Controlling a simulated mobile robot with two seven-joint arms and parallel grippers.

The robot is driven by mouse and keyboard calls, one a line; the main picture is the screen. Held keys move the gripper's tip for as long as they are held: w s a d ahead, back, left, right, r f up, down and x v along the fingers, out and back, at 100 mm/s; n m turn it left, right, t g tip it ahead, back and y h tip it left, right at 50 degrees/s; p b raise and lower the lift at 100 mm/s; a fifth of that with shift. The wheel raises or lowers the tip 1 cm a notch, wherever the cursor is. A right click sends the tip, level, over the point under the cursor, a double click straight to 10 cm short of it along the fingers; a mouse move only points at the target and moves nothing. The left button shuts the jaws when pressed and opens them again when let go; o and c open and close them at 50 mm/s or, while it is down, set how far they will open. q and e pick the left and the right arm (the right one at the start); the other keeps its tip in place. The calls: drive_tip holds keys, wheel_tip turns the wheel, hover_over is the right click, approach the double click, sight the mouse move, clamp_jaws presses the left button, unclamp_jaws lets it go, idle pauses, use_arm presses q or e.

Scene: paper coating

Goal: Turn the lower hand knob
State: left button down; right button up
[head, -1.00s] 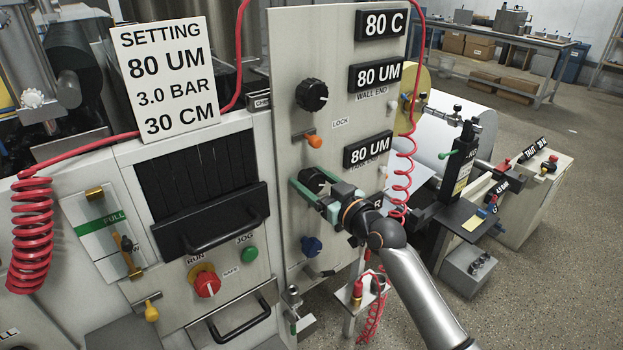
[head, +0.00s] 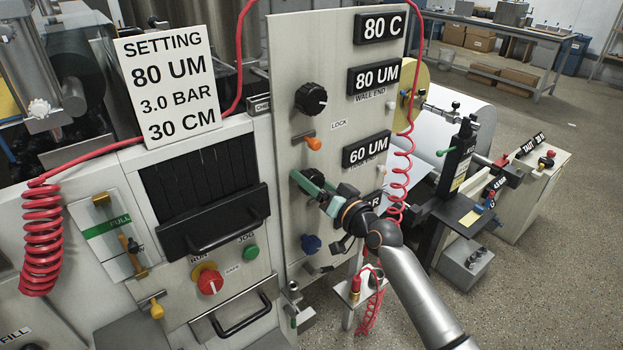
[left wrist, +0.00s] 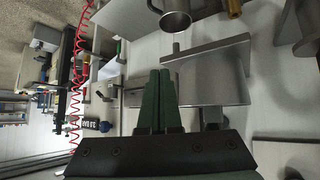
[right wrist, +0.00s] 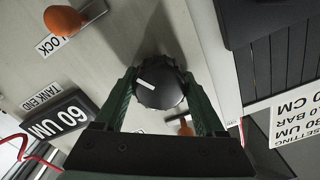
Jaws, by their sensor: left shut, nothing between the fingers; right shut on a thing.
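The lower hand knob (right wrist: 163,92) is black and ridged with a white pointer line. It sits on the pale upright panel (head: 285,60). My right gripper (head: 310,184) has its green fingers on both sides of this knob and is shut on it. In the head view the gripper hides most of the knob. The display beside it (head: 367,150) reads 60 UM, and it also shows in the right wrist view (right wrist: 58,120) next to a TANK END label. My left gripper (left wrist: 159,74) is shut and empty in the left wrist view; the head view does not show it.
Above are the upper black knob (head: 311,98), its 80 UM display (head: 374,76) and an orange lever (head: 314,143). A red coiled hose (head: 401,185) hangs right of the panel. The settings sign (head: 168,85) reads 80 UM.

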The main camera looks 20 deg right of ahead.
idle(0.4)
drive_tip(key=o, duration=1.3)
drive_tip(key=shift+o, duration=0.2)
drive_tip(key=b+v, duration=0.1)
drive_tip(key=v, duration=1.1)
drive_tip(key=shift+s, duration=0.25)
